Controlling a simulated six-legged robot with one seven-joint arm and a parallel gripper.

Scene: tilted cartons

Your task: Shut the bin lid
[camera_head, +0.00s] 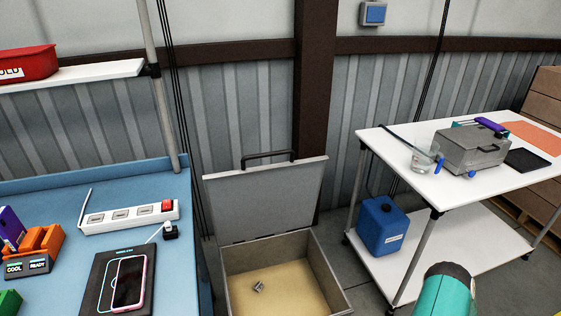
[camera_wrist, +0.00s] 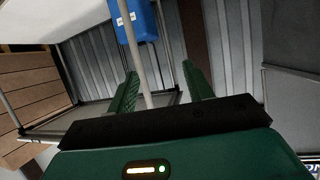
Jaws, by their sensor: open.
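The bin (camera_head: 300,284) stands on the floor between the blue bench and the white table, open at the top, with a small grey object on its tan bottom. Its grey lid (camera_head: 265,200) is hinged at the back and stands raised, leaning back, with a dark handle (camera_head: 266,156) at its upper edge. My gripper (camera_wrist: 160,84) is open and empty in the wrist view, its two green fingers apart. It is apart from the lid; a grey panel at the right of that view may be the lid, but I cannot tell. The head view shows only a teal part of my arm at lower right.
A blue bench (camera_head: 180,235) at left holds a power strip (camera_head: 130,217) and a phone (camera_head: 130,283). A white table (camera_head: 400,160) at right carries a metal box (camera_head: 470,150). A blue canister (camera_head: 381,228) sits on its lower shelf; it also shows in the wrist view (camera_wrist: 136,20).

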